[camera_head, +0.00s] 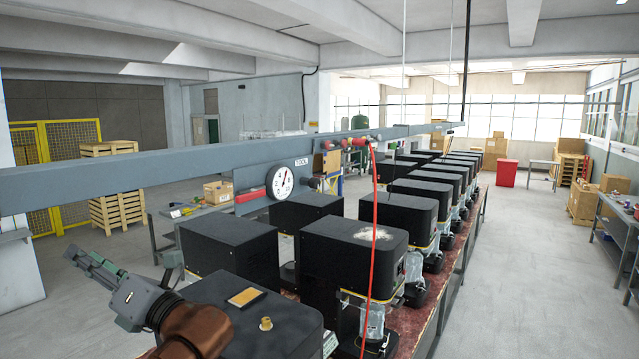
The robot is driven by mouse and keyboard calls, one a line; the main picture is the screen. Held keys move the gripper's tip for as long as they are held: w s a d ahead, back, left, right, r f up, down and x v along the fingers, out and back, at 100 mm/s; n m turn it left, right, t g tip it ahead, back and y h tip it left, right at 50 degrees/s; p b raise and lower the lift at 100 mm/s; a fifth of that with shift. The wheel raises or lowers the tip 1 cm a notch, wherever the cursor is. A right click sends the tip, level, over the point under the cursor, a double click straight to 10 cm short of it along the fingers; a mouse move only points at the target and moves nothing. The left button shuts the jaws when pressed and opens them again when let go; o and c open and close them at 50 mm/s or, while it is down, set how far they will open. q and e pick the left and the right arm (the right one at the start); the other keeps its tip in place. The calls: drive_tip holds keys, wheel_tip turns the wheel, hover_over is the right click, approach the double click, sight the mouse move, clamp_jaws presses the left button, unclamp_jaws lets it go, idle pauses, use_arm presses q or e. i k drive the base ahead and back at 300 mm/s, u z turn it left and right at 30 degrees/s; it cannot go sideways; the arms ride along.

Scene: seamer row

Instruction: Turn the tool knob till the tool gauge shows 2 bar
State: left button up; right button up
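The tool gauge (279,182) is a round white dial on a grey plate under the long grey overhead beam, below a small "TOOL" sign (301,162). Its needle and numbers are too small to read. A small dark knob-like fitting (313,183) sits just right of the dial; I cannot tell for sure that it is the tool knob. A red bar-shaped part (247,196) is left of the dial. My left gripper (88,262) is at the lower left, well apart from the gauge and touching nothing visible. Its finger gap is unclear. My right gripper is out of view.
A row of black machines (352,245) stands on a long reddish bench, below and right of the gauge. A red hose (374,220) hangs from the beam (150,177) in front of them. A nearer black machine top (252,315) lies beside my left arm.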

sight(314, 182)
drive_tip(key=z, duration=0.75)
drive_tip(key=i, duration=1.15)
drive_tip(key=z, duration=0.2)
